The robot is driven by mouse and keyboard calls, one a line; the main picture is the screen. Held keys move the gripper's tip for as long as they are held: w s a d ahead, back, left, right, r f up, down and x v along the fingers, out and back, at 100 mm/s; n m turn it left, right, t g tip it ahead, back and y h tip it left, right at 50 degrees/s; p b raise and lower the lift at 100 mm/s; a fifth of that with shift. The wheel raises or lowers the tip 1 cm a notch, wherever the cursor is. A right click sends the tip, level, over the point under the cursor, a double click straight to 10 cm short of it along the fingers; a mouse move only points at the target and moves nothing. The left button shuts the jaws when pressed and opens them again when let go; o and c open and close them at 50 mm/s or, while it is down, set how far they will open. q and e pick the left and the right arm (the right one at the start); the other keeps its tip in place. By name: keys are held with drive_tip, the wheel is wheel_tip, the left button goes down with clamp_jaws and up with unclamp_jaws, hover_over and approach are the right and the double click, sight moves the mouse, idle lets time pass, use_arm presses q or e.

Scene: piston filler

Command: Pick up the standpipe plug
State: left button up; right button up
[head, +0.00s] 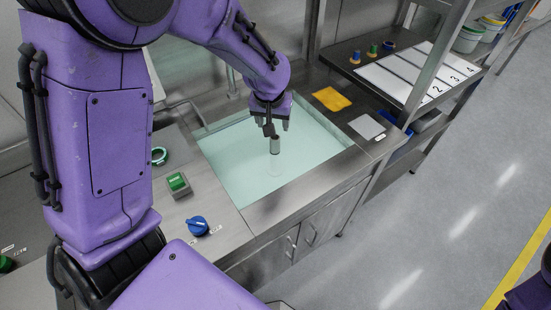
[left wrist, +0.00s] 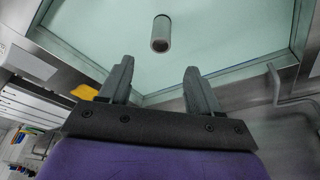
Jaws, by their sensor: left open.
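The standpipe plug (head: 275,146) is a grey upright tube standing in the water of the sink basin (head: 222,190). Its upper part is clear of the water, and its lower part shows pale through it. My left gripper (head: 275,124) is just above the tube in the head view, open and empty. In the left wrist view the standpipe plug (left wrist: 160,38) shows beyond the two spread fingers of my left gripper (left wrist: 158,70), apart from them, with its dark round end visible. My right gripper is not in view.
A green button box (head: 178,184), a blue rotary knob (head: 197,225) and a green ring (head: 159,156) are on the steel counter left of the basin. A yellow cloth (head: 331,98) lies behind it. A shelf with a numbered white board (head: 420,72) stands at right.

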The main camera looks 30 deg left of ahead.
sight(275, 144)
use_arm(q)
drive_tip(key=x, duration=0.8)
drive_tip(key=s+x, duration=0.1)
drive_tip(key=x, duration=0.3)
drive_tip(key=shift+d+f, duration=0.1)
drive_tip(key=shift+d, duration=0.1)
drive_tip(key=shift+w+a+f, duration=0.1)
drive_tip(key=shift+f, duration=0.2)
drive_tip(key=shift+r, duration=0.1)
clamp_jaws()
